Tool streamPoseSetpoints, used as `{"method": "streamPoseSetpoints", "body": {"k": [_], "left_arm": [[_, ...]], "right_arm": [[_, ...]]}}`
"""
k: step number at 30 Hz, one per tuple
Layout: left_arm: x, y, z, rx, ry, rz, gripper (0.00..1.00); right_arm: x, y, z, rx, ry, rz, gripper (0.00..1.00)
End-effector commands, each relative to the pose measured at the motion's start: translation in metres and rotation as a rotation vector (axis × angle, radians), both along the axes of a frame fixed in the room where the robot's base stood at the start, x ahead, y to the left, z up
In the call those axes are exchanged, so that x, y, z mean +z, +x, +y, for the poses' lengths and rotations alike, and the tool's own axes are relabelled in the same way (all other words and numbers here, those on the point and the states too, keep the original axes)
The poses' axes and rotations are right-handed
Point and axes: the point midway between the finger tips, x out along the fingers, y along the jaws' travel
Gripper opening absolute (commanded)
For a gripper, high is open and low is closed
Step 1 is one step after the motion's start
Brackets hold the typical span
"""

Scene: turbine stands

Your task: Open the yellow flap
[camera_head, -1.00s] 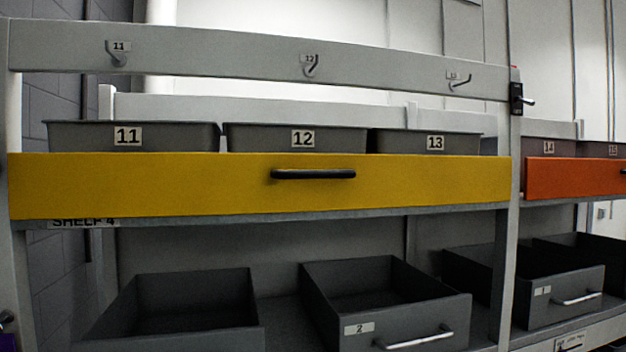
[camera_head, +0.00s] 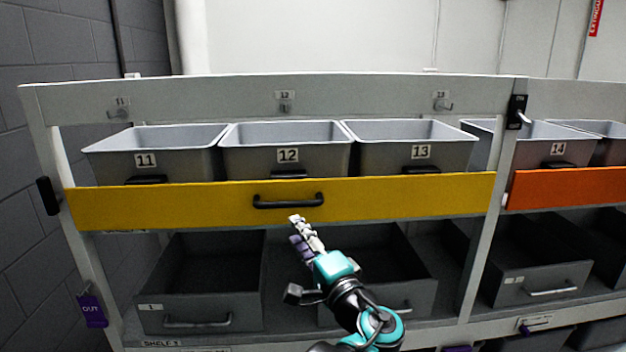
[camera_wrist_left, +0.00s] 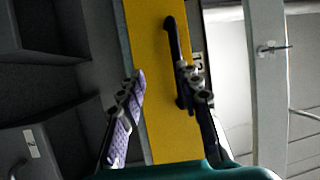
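The yellow flap (camera_head: 400,199) is a long panel standing upright across the front of the shelf, below the bins. Its black bar handle (camera_head: 288,201) is at the middle of the panel. My left gripper (camera_head: 297,230) is just below and in front of the handle, with its arm reaching up from the bottom. In the left wrist view, my left gripper (camera_wrist_left: 160,72) has its two fingers apart in front of the yellow flap (camera_wrist_left: 150,40). The black handle (camera_wrist_left: 172,40) is partly hidden by the right finger; contact cannot be told. My right gripper is not in view.
Grey bins 11 (camera_head: 146,160), 12 (camera_head: 287,156) and 13 (camera_head: 421,152) stand behind the flap. Open grey drawers (camera_head: 200,300) are on the shelf below. An orange panel (camera_head: 570,187) is at the right, past a post (camera_head: 486,240). A purple tag (camera_head: 92,311) hangs at left.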

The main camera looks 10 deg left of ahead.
Motion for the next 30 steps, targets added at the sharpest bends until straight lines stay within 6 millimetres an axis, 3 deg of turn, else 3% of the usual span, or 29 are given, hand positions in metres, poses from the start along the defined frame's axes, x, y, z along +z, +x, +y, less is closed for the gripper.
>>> {"method": "streamPoseSetpoints", "body": {"k": [1, 4, 18, 30], "left_arm": [[0.015, 0.002, -0.007, -0.006, 0.023, -0.017, 0.34], [0.025, 0.005, -0.012, -0.008, 0.047, -0.035, 0.34], [0.037, 0.055, 0.030, -0.006, 0.050, -0.036, 0.34], [0.037, 0.063, 0.035, -0.009, 0.049, -0.036, 0.34]], "right_arm": [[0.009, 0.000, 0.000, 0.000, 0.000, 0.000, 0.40], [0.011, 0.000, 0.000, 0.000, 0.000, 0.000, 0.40], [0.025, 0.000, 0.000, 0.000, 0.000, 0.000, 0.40], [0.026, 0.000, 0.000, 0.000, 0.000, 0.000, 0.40]]}}
